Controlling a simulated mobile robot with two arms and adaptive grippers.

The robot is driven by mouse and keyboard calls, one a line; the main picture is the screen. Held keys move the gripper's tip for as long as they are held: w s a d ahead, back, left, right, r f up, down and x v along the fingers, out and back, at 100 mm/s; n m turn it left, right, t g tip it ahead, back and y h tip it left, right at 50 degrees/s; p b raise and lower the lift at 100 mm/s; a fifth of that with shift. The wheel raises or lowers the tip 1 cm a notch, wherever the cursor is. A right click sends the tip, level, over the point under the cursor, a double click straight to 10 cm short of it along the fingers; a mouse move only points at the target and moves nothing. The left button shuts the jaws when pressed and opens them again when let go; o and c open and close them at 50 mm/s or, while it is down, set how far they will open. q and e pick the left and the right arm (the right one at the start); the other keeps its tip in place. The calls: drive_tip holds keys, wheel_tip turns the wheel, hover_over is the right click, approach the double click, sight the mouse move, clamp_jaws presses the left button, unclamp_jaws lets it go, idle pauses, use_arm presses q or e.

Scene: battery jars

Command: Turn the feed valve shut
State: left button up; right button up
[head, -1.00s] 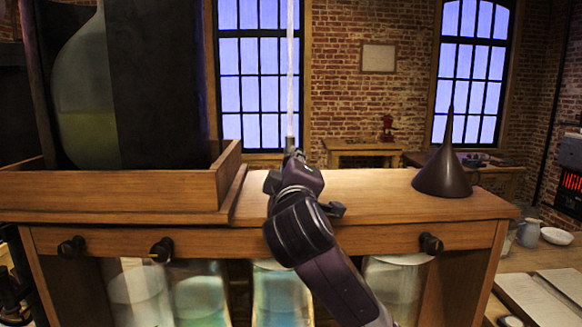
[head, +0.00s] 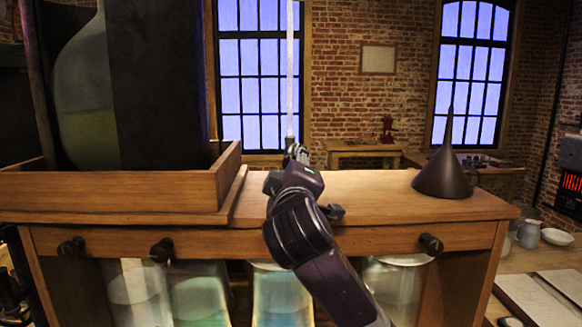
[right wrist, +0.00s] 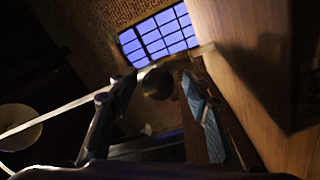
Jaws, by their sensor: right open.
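My right arm rises from the bottom of the head view, and its gripper (head: 296,150) is above the cabinet top, at the lower end of a clear vertical tube (head: 290,70). In the right wrist view the gripper (right wrist: 158,79) is open, one finger on each side of a dark rounded part (right wrist: 157,84). This part may be the feed valve; it is too dark to be sure, and I cannot tell whether the fingers touch it. A pale tube (right wrist: 60,117) runs past the fingers. The gripper hides the tube's lower end in the head view. My left gripper is not in view.
The wooden cabinet (head: 375,205) has dark front knobs (head: 430,244) and glass jars (head: 283,295) below. A large flask (head: 88,110) stands in a wooden tray (head: 100,190) at left. A dark funnel (head: 445,172) stands at right. The top between my arm and the funnel is clear.

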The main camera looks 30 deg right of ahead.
drive_tip(key=shift+s, duration=0.15)
drive_tip(key=v, duration=1.2)
drive_tip(key=shift+f, duration=0.1)
